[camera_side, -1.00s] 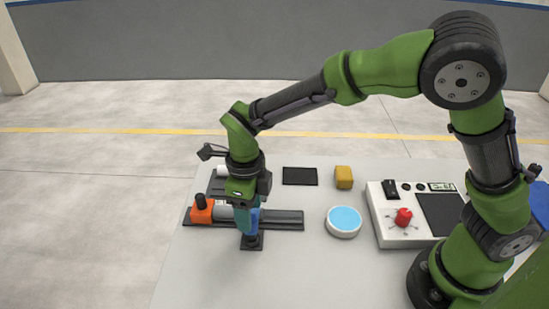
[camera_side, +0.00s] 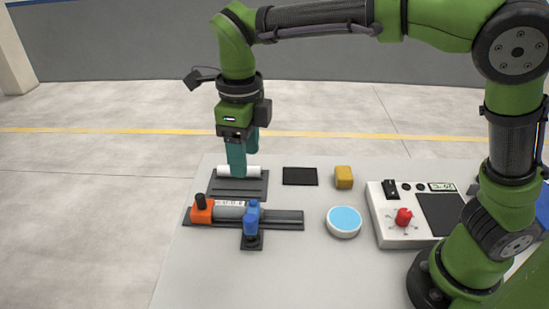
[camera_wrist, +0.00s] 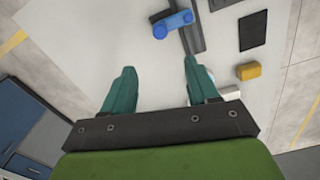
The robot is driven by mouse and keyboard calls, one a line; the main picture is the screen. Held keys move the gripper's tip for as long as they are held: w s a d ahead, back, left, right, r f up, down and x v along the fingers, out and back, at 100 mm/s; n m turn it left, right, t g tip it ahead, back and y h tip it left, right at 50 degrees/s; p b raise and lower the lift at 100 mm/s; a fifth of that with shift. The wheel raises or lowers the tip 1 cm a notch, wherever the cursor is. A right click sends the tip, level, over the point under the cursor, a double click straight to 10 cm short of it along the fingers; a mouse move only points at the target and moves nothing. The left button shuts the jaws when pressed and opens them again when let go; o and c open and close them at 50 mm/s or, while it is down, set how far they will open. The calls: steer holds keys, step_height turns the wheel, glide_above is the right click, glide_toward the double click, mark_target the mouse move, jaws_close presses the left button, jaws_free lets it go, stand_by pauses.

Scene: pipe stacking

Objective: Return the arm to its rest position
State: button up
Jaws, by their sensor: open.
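My gripper (camera_side: 245,163) is raised above the table with its teal fingers pointing down. Its fingers are spread apart with nothing between them in the wrist view (camera_wrist: 160,66). In the side view it stands in front of part of a white pipe (camera_side: 252,171) on a dark rack (camera_side: 240,187); whether it touches the pipe is hard to tell there. A grey pipe (camera_side: 230,211) lies on a dark rail (camera_side: 283,219) between an orange block (camera_side: 202,212) and a blue clamp (camera_side: 251,219). The clamp also shows in the wrist view (camera_wrist: 173,23), away from the fingers.
A white control box (camera_side: 393,232) with a red knob is further right. The table front is clear.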

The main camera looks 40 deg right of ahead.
steer(key=s+d+n+t+y, duration=0.1)
steer(key=s+d+n+t, duration=0.2)
steer(key=s+d+n, duration=0.4)
steer(key=s+d+r+n+t+y, duration=0.1)
steer(key=s+d+n+t, duration=0.3)
steer(key=d+n, duration=0.6)
steer(key=shift+s+d+r+n, duration=0.2)
steer(key=shift+s+n, duration=1.15)
steer(key=shift+n, duration=2.85)
